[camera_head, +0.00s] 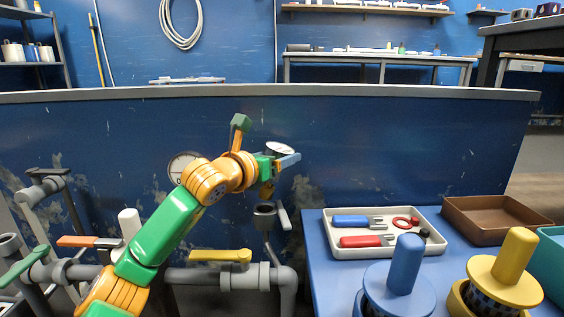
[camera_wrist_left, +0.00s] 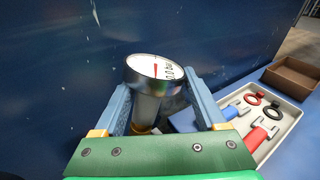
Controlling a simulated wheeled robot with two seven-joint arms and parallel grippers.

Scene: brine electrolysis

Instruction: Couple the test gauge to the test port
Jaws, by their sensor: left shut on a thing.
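My left gripper (camera_head: 282,161) is shut on the test gauge (camera_head: 279,148), a round white dial with a metal rim. In the left wrist view the gauge (camera_wrist_left: 154,72) sits between the two blue-grey fingers (camera_wrist_left: 160,106), its dial facing up with a red needle. A brass-coloured stem (camera_head: 266,189) hangs below the gripper. Just below it stands an upright grey pipe end with a dark open top, seemingly the test port (camera_head: 265,211). A small gap seems to show between stem and port. My right gripper is not in view.
Grey pipework with a yellow valve handle (camera_head: 220,255) runs below my arm. A second dial (camera_head: 183,166) is partly behind my arm. On the blue table at right are a white tool tray (camera_head: 343,250), a brown tray (camera_head: 492,238) and blue (camera_head: 404,264) and yellow (camera_head: 514,257) knobbed pieces.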

